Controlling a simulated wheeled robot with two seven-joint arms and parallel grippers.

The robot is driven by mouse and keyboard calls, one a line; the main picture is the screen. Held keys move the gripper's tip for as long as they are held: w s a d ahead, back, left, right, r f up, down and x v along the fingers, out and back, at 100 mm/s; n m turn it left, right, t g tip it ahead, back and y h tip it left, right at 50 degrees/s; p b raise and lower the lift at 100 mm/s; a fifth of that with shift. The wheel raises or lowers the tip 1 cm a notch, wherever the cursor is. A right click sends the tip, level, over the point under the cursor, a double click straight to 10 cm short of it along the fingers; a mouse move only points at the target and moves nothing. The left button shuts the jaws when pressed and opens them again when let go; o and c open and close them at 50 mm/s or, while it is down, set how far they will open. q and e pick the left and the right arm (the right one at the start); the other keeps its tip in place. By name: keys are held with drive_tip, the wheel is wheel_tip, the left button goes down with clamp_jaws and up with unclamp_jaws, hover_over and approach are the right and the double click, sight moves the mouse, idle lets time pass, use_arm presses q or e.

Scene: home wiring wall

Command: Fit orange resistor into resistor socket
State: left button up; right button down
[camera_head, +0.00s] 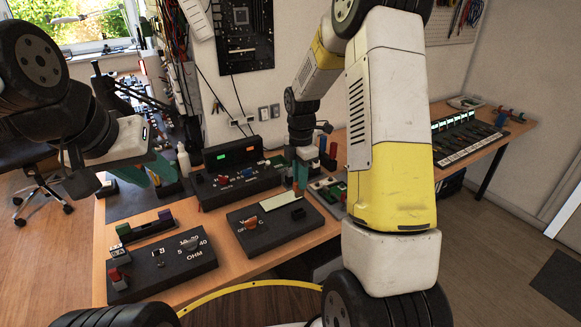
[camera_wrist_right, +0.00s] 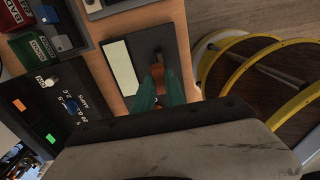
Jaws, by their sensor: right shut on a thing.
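My right gripper (camera_head: 300,178) reaches down over the right part of a black box with a cream plate (camera_head: 272,204). In the right wrist view its teal fingers (camera_wrist_right: 161,76) are shut on the orange resistor (camera_wrist_right: 173,82), which is partly hidden between them. A dark raised socket (camera_head: 298,213) is on the same box, right of the plate. It also shows in the right wrist view (camera_wrist_right: 158,55), just beyond the fingertips. The resistor appears apart from it, though the exact gap is unclear. My left gripper (camera_head: 150,176) is open and empty, high at the left.
An OHM box (camera_head: 170,265) with a knob stands at the front left. Behind it is a black holder (camera_head: 147,230) with green and purple blocks. Another black control box (camera_head: 240,184) stands behind. Bare wooden tabletop (camera_head: 215,235) lies between the boxes.

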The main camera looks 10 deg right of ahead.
sight(299, 191)
drive_tip(key=shift+a+f, duration=0.1)
drive_tip(key=shift+f, duration=2.4)
drive_tip(key=shift+f, duration=1.6)
drive_tip(key=c, duration=1.3)
unclamp_jaws()
wheel_tip(299, 191, up, 7)
drive_tip(key=shift+r, duration=0.4)
